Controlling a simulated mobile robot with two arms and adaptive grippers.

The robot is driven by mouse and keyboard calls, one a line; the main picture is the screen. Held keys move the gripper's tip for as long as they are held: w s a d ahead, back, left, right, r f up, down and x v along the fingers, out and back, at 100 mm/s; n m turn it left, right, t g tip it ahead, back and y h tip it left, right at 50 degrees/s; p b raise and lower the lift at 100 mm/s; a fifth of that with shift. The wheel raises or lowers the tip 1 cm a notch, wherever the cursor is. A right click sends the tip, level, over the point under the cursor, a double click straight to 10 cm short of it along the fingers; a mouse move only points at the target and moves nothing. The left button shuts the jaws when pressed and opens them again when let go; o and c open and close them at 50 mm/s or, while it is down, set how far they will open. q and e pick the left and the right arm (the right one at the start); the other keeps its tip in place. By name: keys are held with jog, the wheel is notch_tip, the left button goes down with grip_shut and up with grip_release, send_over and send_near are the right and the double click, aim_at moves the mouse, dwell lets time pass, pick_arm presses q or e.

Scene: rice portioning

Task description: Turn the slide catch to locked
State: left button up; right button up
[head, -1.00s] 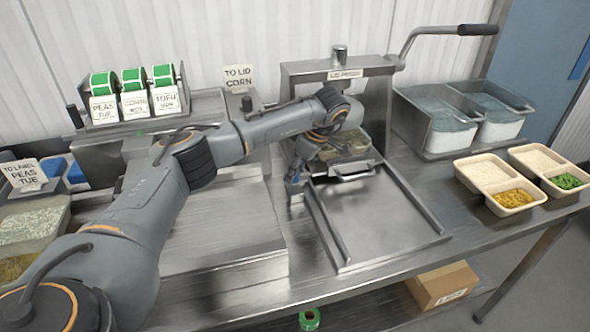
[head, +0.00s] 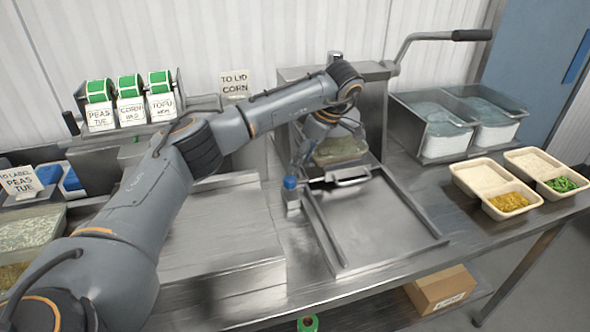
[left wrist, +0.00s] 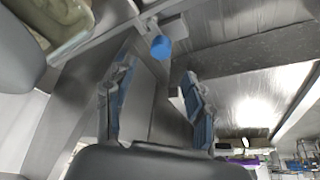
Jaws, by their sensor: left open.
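The slide catch is a small metal block with a blue knob (head: 290,183), at the left rear corner of the metal slide tray (head: 330,245). Its knob also shows in the left wrist view (left wrist: 160,47), ahead of and between my spread fingers. My left gripper (head: 301,163) is open, just behind and above the catch in the head view, and looks apart from it. In the left wrist view my left gripper (left wrist: 157,75) shows both blue-padded fingers with nothing between them. I cannot tell the catch's locked side. My right gripper is out of view.
The press lever (head: 425,36) rises at the back right. Bins (head: 435,130) and portioned trays (head: 510,203) stand right. The slide tray is empty.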

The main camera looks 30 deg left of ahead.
pick_arm(q)
jog(key=v, duration=0.4)
jog(key=shift+r, duration=0.2)
dwell(0.3)
